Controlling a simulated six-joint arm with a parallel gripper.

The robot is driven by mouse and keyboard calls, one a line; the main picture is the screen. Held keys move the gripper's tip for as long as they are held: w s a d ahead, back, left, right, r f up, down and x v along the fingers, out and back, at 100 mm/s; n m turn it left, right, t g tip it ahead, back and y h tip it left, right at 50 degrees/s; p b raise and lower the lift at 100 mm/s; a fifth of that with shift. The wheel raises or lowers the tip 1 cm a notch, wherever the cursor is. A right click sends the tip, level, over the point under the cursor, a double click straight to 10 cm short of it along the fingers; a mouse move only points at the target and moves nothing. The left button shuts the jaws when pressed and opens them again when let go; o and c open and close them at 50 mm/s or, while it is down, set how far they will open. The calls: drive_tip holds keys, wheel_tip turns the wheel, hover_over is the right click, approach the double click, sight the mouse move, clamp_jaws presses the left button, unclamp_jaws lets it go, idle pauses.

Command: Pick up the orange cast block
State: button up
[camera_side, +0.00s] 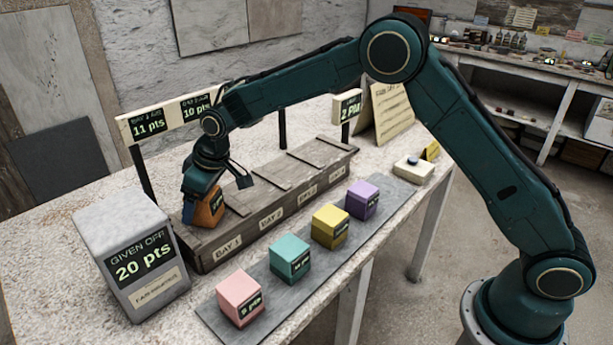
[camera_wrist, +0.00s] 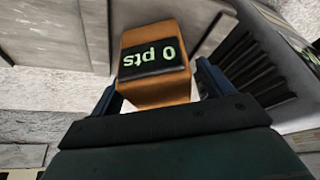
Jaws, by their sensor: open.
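The orange cast block (camera_side: 207,213) sits at the near left end of the wooden rack, by the bay 1 label. It also shows in the wrist view (camera_wrist: 160,95), with a dark label reading "0 pts" upside down. My gripper (camera_side: 216,188) is low over the block, pointing down, its jaws open. In the wrist view one finger is on each side of the block (camera_wrist: 160,88). I cannot tell whether either finger touches it. The gripper hides the block's top in the side view.
A wooden rack (camera_side: 228,246) with labelled bays runs along the table. A large grey block (camera_side: 110,235) stands left of it. Pink (camera_side: 235,290), teal (camera_side: 290,246), yellow (camera_side: 331,215) and purple (camera_side: 362,190) blocks line a grey strip in front. A sign board (camera_side: 160,118) stands behind.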

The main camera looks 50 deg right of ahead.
drive_tip(key=c, duration=1.4)
drive_tip(key=shift+o, duration=0.2)
drive_tip(key=shift+r, duration=0.2)
wheel_tip(320, 180, up, 20)
drive_tip(key=shift+f, duration=0.15)
drive_tip(key=shift+d, duration=0.1)
